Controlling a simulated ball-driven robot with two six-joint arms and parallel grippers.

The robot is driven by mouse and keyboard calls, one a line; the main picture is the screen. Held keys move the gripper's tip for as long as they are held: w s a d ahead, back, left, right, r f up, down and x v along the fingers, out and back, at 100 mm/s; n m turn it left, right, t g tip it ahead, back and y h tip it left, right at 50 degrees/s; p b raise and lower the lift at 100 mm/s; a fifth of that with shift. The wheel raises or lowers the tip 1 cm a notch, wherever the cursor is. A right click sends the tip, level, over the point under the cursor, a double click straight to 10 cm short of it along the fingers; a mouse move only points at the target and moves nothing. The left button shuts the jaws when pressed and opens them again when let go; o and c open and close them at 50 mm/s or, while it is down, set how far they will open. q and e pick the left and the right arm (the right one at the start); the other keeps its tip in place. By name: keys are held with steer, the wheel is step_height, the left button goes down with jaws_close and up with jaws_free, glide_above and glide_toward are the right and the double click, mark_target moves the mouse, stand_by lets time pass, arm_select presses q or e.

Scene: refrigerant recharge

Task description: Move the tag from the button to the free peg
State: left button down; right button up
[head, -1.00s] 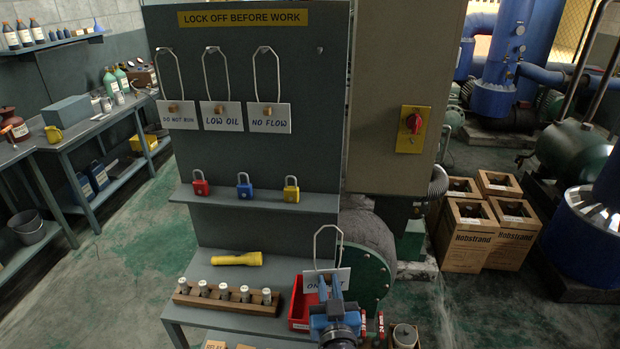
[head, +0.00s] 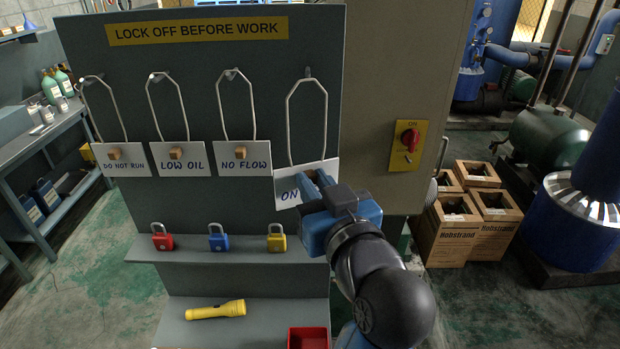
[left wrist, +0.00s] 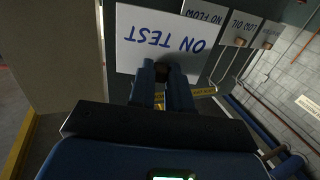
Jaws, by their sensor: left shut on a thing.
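The white ON TEST tag (head: 287,188) is held by my left gripper (head: 318,182) at the right side of the grey board. Its wire loop (head: 289,115) stands up above it, with the top at the free peg (head: 307,71); I cannot tell whether the loop is over the peg or only in front of it. In the left wrist view the tag (left wrist: 150,42) is upside down, and the fingers are shut on its small block (left wrist: 164,74). The red button (head: 409,139) on its yellow plate is bare. My right gripper is not in view.
Three tags, DO NOT RUN (head: 122,160), LOW OIL (head: 184,159) and NO FLOW (head: 246,159), hang left of mine, NO FLOW close by. Padlocks (head: 219,238) stand on the ledge below. A yellow torch (head: 215,310) and red tray (head: 308,338) lie lower.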

arm_select(q)
steer(key=shift+d+r, duration=0.1)
steer(key=shift+w, duration=0.3)
steer(key=w, duration=0.6)
steer(key=w+f, duration=0.1)
steer(key=w, duration=0.2)
steer(key=shift+w+f, duration=0.1)
stand_by(0.5)
steer(key=shift+f, duration=0.1)
stand_by(0.6)
steer(key=c, duration=1)
jaws_free()
